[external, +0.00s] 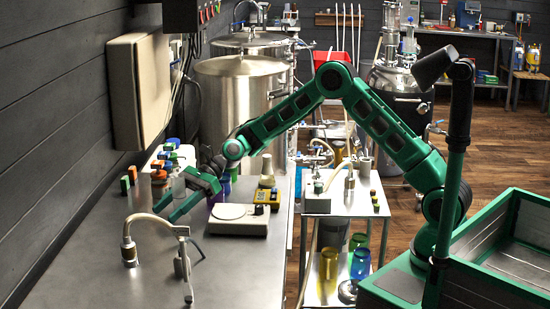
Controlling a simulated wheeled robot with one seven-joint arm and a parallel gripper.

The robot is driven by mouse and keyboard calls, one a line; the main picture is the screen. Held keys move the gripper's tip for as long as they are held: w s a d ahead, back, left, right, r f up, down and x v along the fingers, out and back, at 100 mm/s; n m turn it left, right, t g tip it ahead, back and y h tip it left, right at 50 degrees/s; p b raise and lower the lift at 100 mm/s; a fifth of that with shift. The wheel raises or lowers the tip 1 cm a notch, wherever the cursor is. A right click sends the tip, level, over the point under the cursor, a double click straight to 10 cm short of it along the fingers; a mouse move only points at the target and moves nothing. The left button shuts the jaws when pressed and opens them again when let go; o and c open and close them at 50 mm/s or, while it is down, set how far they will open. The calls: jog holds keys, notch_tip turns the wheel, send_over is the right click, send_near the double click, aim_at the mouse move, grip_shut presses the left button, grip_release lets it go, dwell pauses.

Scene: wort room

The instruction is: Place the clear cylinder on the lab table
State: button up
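The steel lab table (110,250) runs along the left wall. My gripper (170,207) is low over its middle, with its green fingers pointing down and left. A pale, clear upright cylinder (178,185) shows right behind the fingers. I cannot tell whether it is between the fingers or behind them, nor whether its base touches the table. The finger gap is too small to make out.
A curved tap (130,250) is in front. Coloured caps and bottles (160,172) stand behind. A white cart (345,205) is to the right. The table's front left is clear.

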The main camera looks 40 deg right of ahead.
jog(key=shift+r, duration=0.1)
jog(key=v, duration=1.2)
jog(key=shift+s, duration=0.1)
